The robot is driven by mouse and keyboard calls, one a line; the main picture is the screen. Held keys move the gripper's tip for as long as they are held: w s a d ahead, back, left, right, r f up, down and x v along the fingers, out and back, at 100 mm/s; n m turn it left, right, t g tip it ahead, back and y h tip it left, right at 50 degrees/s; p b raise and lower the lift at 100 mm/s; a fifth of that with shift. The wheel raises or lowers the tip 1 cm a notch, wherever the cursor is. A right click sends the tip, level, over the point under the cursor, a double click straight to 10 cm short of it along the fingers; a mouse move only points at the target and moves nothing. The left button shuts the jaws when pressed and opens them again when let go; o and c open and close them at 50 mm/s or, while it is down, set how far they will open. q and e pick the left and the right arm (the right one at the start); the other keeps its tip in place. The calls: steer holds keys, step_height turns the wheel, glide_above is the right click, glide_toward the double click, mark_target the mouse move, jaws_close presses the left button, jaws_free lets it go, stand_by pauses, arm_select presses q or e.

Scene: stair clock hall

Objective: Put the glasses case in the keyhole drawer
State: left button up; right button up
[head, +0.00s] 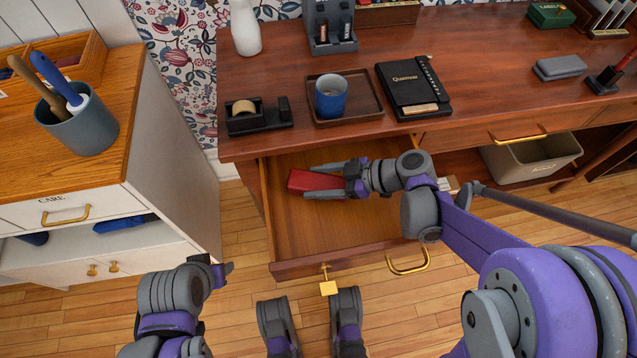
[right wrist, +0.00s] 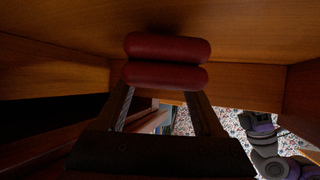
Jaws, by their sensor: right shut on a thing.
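The red glasses case (head: 303,181) is inside the open keyhole drawer (head: 345,232), near its left side and towards the back. My right gripper (head: 325,182) reaches down into the drawer and is shut on the case, one finger on each side. In the right wrist view the case (right wrist: 166,62) shows as two rounded dark red halves at the fingertips. I cannot tell whether it touches the drawer floor. A key with a gold tag (head: 328,287) hangs at the drawer front. My left gripper (head: 222,273) is empty-looking at the lower left; its jaws are unclear.
The desk top above holds a tape dispenser (head: 258,115), a tray (head: 371,107) with a blue cup (head: 331,96), a black notebook (head: 413,89) and a grey case (head: 559,67). A white cabinet (head: 165,180) stands left. A bin (head: 533,160) is under the desk.

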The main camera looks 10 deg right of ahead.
mark_target(328, 184)
steer(key=shift+f, duration=0.6)
steer(key=shift+f+b, duration=0.15)
steer(key=shift+b, duration=0.15)
steer(key=o, duration=1.4)
steer(key=shift+r, duration=0.25)
steer(key=p+v, duration=0.2)
steer(key=v, duration=0.5)
steer(key=shift+s+d, duration=0.15)
steer(key=shift+d, duration=0.1)
